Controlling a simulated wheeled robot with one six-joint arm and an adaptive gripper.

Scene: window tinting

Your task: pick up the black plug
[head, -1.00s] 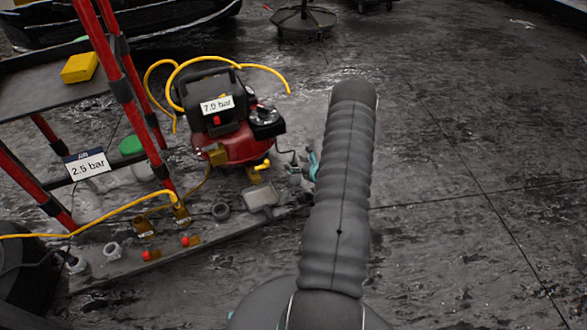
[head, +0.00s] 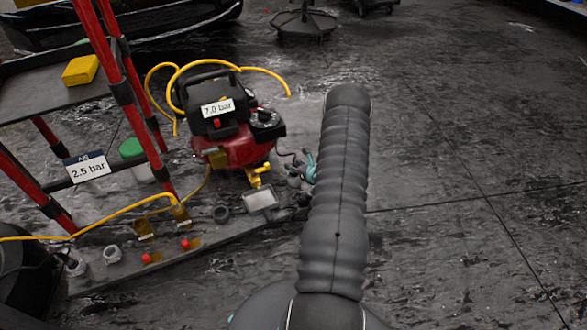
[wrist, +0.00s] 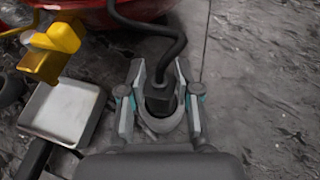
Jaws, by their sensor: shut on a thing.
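The black plug (wrist: 160,97) stands between the two fingers of my gripper (wrist: 160,88) in the wrist view. The grey and teal fingers are shut on its sides. A black cable runs from the plug up toward the red compressor (head: 240,150). A grey rounded rim (wrist: 162,124) lies around the plug's lower side; I cannot tell whether the plug sits inside it. In the head view my gripper (head: 308,170) shows only in part beside my dark arm, and the plug is hard to make out there.
A metal box (wrist: 64,110) and a yellow fitting (wrist: 52,50) are close to the left of my gripper. A low board (head: 200,250) holds yellow hose fittings, red caps and grey rings. A red-framed rack (head: 128,85) stands left. The floor at right is clear.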

